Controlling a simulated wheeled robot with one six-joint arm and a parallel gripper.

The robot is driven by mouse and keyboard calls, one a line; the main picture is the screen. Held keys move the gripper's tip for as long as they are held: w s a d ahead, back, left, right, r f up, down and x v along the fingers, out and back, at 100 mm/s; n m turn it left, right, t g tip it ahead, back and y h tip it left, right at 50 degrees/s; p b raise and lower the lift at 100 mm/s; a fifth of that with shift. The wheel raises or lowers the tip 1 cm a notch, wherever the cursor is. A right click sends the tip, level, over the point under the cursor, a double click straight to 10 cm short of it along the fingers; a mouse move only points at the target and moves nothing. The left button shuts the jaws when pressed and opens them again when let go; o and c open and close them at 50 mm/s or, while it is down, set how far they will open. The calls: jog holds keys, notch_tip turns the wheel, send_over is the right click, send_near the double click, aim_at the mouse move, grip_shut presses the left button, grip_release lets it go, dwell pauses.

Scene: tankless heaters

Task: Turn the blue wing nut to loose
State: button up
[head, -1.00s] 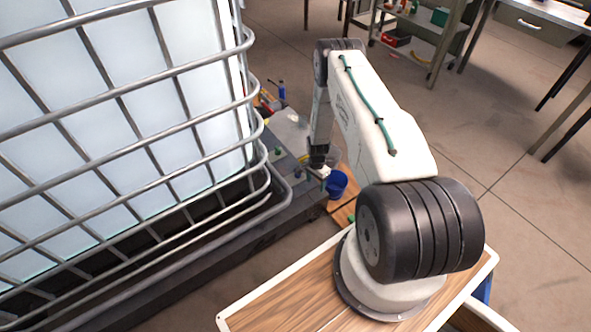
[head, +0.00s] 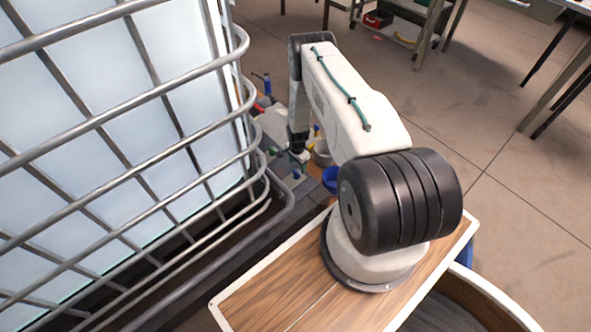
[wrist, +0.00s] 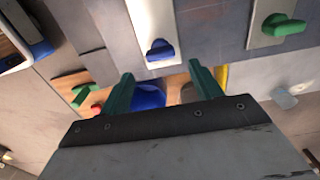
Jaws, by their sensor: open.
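The blue wing nut (wrist: 160,50) shows at the upper middle of the wrist view, mounted on a pale plate (wrist: 150,18) on a grey panel. A green wing nut (wrist: 283,26) on another pale plate is to its right. My gripper (wrist: 163,80) has two green fingers, spread apart with nothing held between them. In this view the blue wing nut lies just beyond the fingertips, between their lines and apart from them. In the head view my gripper (head: 303,156) is low beside the dark base, too small to show the fingers clearly.
A large white tank (head: 110,120) in a metal cage fills the left of the head view. A blue bucket (head: 331,181) stands near the gripper; it also shows behind the fingers in the wrist view (wrist: 149,97). Open floor (head: 470,110) lies to the right.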

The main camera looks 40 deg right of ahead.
aim_at(297, 173)
jog(key=shift+w+a+f, duration=0.1)
jog(key=shift+f, duration=1.3)
jog(key=shift+a+f, duration=0.1)
jog(key=shift+f, duration=1.25)
jog(key=c, duration=1)
